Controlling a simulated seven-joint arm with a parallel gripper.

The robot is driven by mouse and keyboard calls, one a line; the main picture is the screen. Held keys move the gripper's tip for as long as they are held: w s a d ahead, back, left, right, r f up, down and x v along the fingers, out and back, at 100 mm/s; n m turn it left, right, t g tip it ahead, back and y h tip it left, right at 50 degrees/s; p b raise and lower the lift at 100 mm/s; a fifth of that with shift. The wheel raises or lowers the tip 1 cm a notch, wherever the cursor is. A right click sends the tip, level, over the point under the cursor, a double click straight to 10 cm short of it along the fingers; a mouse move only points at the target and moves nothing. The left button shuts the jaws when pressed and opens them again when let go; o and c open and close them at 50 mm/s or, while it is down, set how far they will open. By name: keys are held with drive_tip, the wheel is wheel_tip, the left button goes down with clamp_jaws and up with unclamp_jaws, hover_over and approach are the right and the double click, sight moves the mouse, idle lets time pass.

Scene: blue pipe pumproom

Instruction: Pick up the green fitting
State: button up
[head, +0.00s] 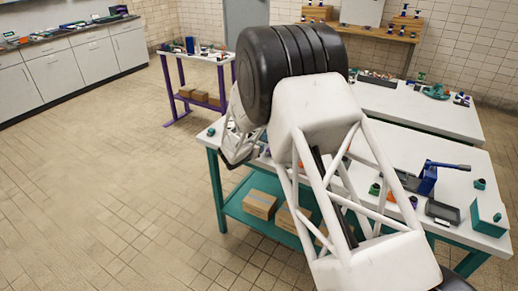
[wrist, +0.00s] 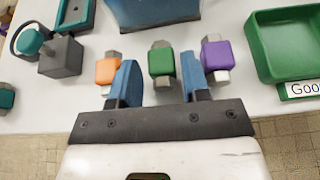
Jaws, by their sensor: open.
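In the wrist view the green fitting (wrist: 161,61) is a green block with grey ends on the white table. It shows between the two blue fingers of my gripper (wrist: 158,76), which is open and empty. The fingers stand apart with a gap on each side of the fitting. I cannot tell how far above the table the fingertips are. In the head view my arm covers part of the workbench, and I cannot make out the fingers or this fitting there.
An orange fitting (wrist: 106,71) sits just left of the left finger. A purple fitting (wrist: 215,55) sits just right of the right finger. A green tray (wrist: 262,62) is at right. A grey block (wrist: 62,58) and a blue object (wrist: 150,10) lie beyond.

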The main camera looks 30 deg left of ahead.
drive_tip(key=shift+w+f, duration=0.3)
drive_tip(key=shift+w, duration=0.35)
drive_tip(key=c, duration=0.7)
drive_tip(key=shift+c, duration=0.2)
drive_tip(key=shift+r, duration=0.15)
drive_tip(key=shift+r, duration=1.4)
drive_tip(key=shift+s+d+r, duration=0.15)
drive_tip(key=shift+r, duration=0.15)
drive_tip(key=s+d+r, duration=0.1)
drive_tip(key=s+d, duration=0.9)
drive_tip(key=s, duration=0.1)
drive_tip(key=shift+s+d+r, duration=0.15)
drive_tip(key=shift+s, duration=0.25)
